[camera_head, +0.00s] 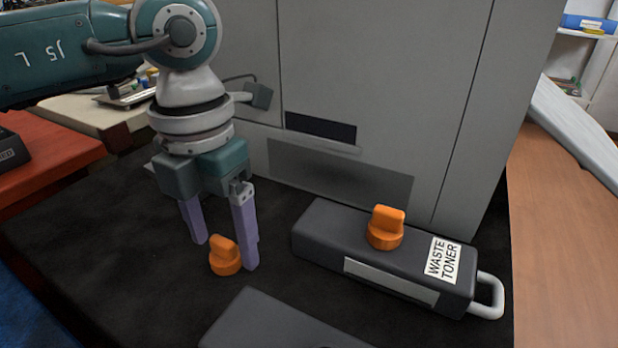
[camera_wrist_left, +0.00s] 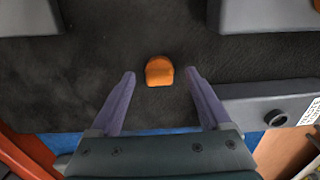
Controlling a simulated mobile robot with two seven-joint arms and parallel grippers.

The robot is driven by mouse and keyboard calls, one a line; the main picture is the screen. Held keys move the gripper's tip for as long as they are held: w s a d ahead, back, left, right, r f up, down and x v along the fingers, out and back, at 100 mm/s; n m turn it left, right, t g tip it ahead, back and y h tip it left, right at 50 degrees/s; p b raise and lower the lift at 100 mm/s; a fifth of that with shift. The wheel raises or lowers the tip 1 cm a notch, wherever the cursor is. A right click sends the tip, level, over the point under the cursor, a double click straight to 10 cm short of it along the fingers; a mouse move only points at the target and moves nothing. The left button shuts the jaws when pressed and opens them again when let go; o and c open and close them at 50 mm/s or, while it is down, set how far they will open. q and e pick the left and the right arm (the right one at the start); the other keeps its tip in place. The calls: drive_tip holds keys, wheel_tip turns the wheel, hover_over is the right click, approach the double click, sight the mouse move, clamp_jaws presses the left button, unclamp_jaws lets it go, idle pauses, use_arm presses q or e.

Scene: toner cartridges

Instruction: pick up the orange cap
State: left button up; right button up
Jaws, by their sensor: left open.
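An orange cap (camera_head: 225,258) stands on the dark mat at my left gripper (camera_head: 225,254). The gripper points down and is open, with its two purple fingers apart on either side of the cap. In the left wrist view the cap (camera_wrist_left: 159,71) lies midway between the fingertips (camera_wrist_left: 160,73), with a gap on each side. A second orange cap (camera_head: 386,228) sits on top of a dark waste toner cartridge (camera_head: 330,228) to the right. My right gripper is not in view.
Another dark cartridge (camera_head: 275,325) lies in front; in the wrist view its round port (camera_wrist_left: 275,117) shows uncapped. A large grey machine (camera_head: 390,90) stands behind. A red table (camera_head: 70,150) is at left, a wooden surface (camera_head: 560,240) at right. Bare mat (camera_head: 120,270) lies left of the gripper.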

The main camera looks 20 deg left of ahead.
use_arm(q)
drive_tip(key=shift+f, duration=0.75)
drive_tip(key=shift+r, duration=0.1)
drive_tip(key=shift+c, duration=0.3)
clamp_jaws()
